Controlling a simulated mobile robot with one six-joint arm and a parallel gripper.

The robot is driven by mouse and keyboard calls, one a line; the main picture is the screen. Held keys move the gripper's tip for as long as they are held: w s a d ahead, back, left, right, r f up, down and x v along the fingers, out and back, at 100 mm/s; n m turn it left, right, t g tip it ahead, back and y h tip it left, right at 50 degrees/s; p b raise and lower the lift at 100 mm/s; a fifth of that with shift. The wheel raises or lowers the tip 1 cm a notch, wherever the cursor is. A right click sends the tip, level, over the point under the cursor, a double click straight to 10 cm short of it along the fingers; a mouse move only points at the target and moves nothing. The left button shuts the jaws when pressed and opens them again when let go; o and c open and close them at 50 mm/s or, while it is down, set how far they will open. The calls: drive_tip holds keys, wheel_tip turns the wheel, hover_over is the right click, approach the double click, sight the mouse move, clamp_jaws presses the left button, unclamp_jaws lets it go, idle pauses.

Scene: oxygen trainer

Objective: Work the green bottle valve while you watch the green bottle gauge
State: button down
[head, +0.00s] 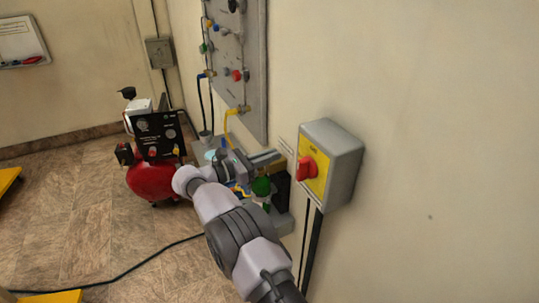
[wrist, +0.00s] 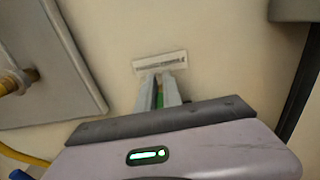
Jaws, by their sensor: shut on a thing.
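The green bottle (head: 262,187) stands low by the wall in the head view, partly covered by my arm and gripper. My gripper (head: 270,158) is above the bottle with its fingers towards the wall. In the wrist view my gripper (wrist: 160,88) has its fingers close together, with a little green between them. It is shut on what appears to be the green bottle valve, which is mostly hidden by the fingers. I cannot make out the green bottle gauge or its reading in either view.
A grey switch box (head: 345,165) with a red knob is on the wall to the right of my gripper. A grey panel (head: 255,70) with valves is above left. A red compressor (head: 153,178) stands left. A yellow hose (head: 227,127) hangs nearby.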

idle(0.4)
drive_tip(key=c, duration=1.5)
unclamp_jaws()
